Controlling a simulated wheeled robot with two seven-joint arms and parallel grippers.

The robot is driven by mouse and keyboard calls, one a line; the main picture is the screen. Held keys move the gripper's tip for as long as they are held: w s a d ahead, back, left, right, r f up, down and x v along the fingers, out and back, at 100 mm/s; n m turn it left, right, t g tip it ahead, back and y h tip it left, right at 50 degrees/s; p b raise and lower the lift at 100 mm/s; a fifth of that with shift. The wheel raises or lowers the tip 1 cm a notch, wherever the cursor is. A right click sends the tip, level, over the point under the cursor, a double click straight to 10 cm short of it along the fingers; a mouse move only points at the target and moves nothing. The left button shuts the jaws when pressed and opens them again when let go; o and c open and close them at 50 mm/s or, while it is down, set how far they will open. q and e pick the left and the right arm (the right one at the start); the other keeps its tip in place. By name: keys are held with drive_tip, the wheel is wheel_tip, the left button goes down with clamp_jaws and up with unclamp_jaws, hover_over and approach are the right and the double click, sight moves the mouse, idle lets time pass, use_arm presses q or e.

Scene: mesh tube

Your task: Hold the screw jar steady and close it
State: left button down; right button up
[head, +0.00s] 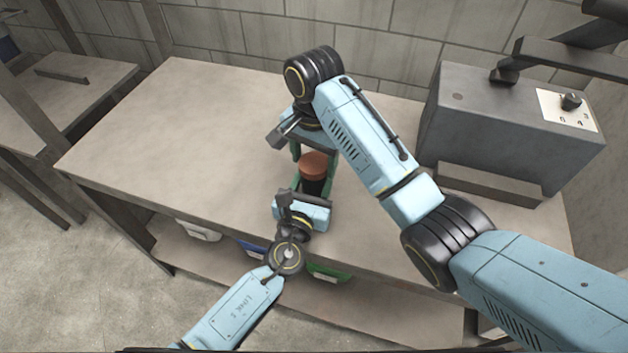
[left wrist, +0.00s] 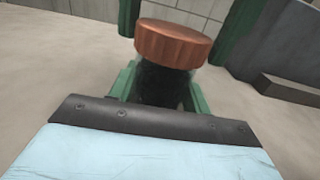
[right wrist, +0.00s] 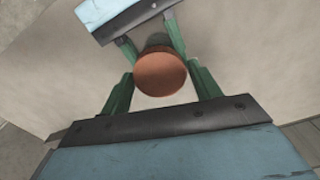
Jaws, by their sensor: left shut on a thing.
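The screw jar has a dark body (head: 312,187) and stands upright on the table. Its copper-coloured lid (head: 314,162) sits on top; whether the thread is engaged cannot be seen. The left wrist view shows the lid (left wrist: 172,44) over the dark body (left wrist: 162,85). My left gripper (head: 313,182) is shut on the jar body, one green finger on each side. My right gripper (head: 314,154) is open at the far side of the jar. In the right wrist view its green fingers stand apart, wider than the lid (right wrist: 160,75), and I see no contact with it.
The table top (head: 180,130) is clear to the left. A grey box with a dial (head: 510,120) stands at the right. A block wall (head: 240,40) is behind the table. Bins, including a green one (head: 330,273), sit on the shelf below.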

drive_tip(key=o, duration=0.3)
drive_tip(key=shift+r, duration=0.1)
wheel_tip(320, 180, up, 12)
drive_tip(key=shift+f, duration=0.1)
idle(0.5)
use_arm(q)
drive_tip(key=c, duration=0.6)
unclamp_jaws()
drive_tip(key=v, duration=1.3)
drive_tip(key=shift+s, duration=0.2)
use_arm(e)
drive_tip(key=shift+r, duration=0.2)
